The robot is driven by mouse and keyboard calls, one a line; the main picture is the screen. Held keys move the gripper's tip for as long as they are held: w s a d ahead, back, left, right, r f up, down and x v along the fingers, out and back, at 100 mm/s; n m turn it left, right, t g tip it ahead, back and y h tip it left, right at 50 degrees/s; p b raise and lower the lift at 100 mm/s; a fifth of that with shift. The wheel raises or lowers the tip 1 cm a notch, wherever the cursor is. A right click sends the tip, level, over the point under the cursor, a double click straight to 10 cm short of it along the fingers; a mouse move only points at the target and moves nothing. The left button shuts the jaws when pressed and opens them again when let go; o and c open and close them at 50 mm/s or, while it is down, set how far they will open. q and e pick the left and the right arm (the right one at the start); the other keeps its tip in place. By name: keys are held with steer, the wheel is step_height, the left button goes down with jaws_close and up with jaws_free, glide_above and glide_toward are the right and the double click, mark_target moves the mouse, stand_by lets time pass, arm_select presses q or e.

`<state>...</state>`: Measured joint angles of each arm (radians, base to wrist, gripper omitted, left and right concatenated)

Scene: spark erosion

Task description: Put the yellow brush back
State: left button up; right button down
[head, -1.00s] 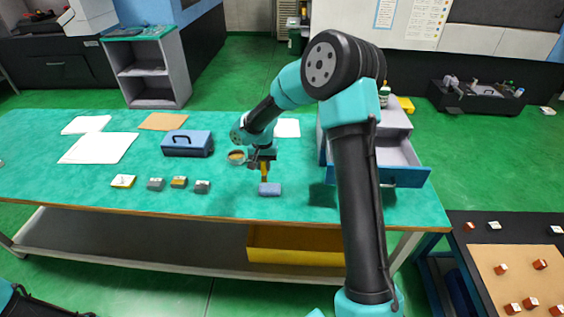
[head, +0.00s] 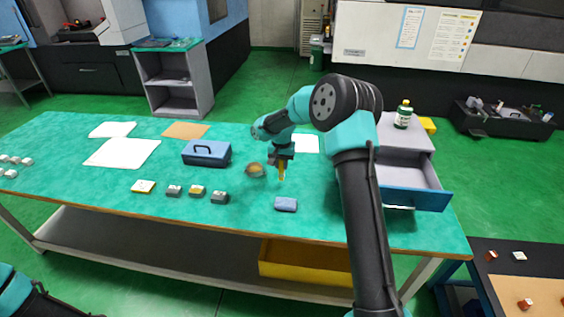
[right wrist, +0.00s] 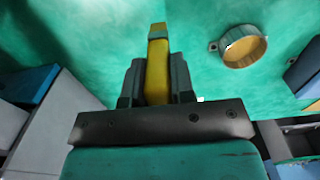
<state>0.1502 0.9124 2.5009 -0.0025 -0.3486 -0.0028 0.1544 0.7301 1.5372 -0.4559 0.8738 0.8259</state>
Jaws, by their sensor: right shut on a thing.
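My right gripper (head: 282,159) is shut on the yellow brush (head: 282,172) and holds it pointing down above the table. In the right wrist view the yellow brush (right wrist: 157,70) sits between the two dark fingers (right wrist: 157,85). A round ring-like holder (head: 255,169) with a tan inside is on the table, just left of the brush. The holder also shows in the right wrist view (right wrist: 243,46), right of the fingers and apart from the brush. My left gripper is out of view; only part of that arm shows at the lower left.
A blue block (head: 286,204) lies in front of the brush. A blue toolbox (head: 206,153) stands left of the holder. Several small blocks (head: 196,190) line the front left. A grey cabinet with an open blue-fronted drawer (head: 418,198) stands at the right. Papers (head: 122,153) lie behind.

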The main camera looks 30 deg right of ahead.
steer(key=w+d, duration=0.3)
steer(key=w, duration=0.2)
steer(key=shift+w+d+f, duration=0.25)
steer(key=shift+w+f, duration=0.05)
steer(key=shift+f, duration=1.75)
steer(key=shift+f, duration=0.1)
steer(key=c, duration=1)
jaws_free()
step_height(320, 180, up, 12)
steer(key=shift+r, duration=0.1)
